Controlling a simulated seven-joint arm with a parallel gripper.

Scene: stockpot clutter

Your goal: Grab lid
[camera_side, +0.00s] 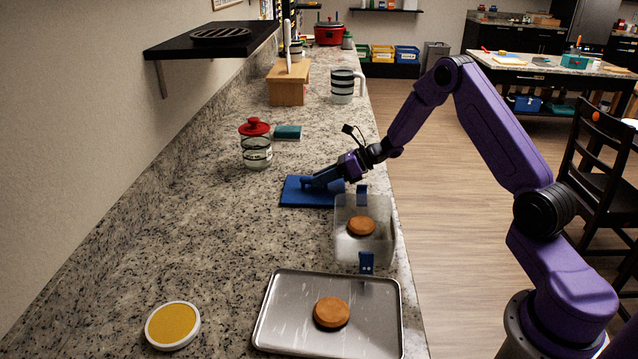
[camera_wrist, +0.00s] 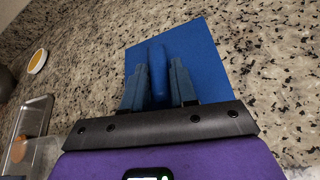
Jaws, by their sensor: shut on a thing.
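The blue lid (camera_side: 295,197) is a flat square plate with a raised bar handle, and it appears to lie flat on the granite counter. In the wrist view the lid (camera_wrist: 205,55) shows ahead of my fingers. My gripper (camera_side: 313,183) is low over the lid, pitched down towards it. In the wrist view the two fingers of my gripper (camera_wrist: 160,75) stand on both sides of the bar handle and are shut on it. A clear container (camera_side: 347,250) with blue side clips stands just in front of the lid. It is open at the top and holds a round brown patty (camera_side: 361,226).
A metal tray (camera_side: 275,325) with another brown patty (camera_side: 331,312) lies nearer the camera. A yellow round dish (camera_side: 172,325) is at its left. The counter left of the lid is clear.

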